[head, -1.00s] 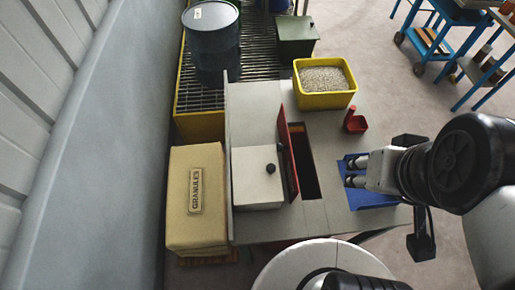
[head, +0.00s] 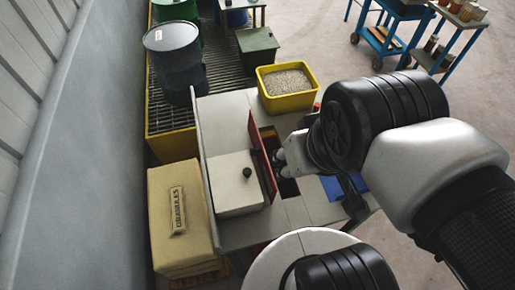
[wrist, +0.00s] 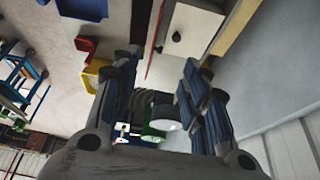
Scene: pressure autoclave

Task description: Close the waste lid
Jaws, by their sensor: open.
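The waste lid (head: 263,148) is a thin red panel standing raised along the left edge of a dark slot (head: 288,187) in the grey table. In the wrist view the lid (wrist: 154,42) shows edge-on as a red strip above the fingers. My gripper (head: 280,163) is over the slot, close to the lid's right face; I cannot tell whether it touches. My arm hides part of the slot. In the wrist view my gripper (wrist: 157,92) has its two dark fingers apart with nothing held between them.
A white box (head: 236,185) with a black knob stands just left of the lid. A yellow bin of granules (head: 287,87) is at the table's back. A blue mat (head: 331,187) lies right of the slot, partly hidden. A granules sack (head: 180,215) and a drum (head: 175,62) stand left.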

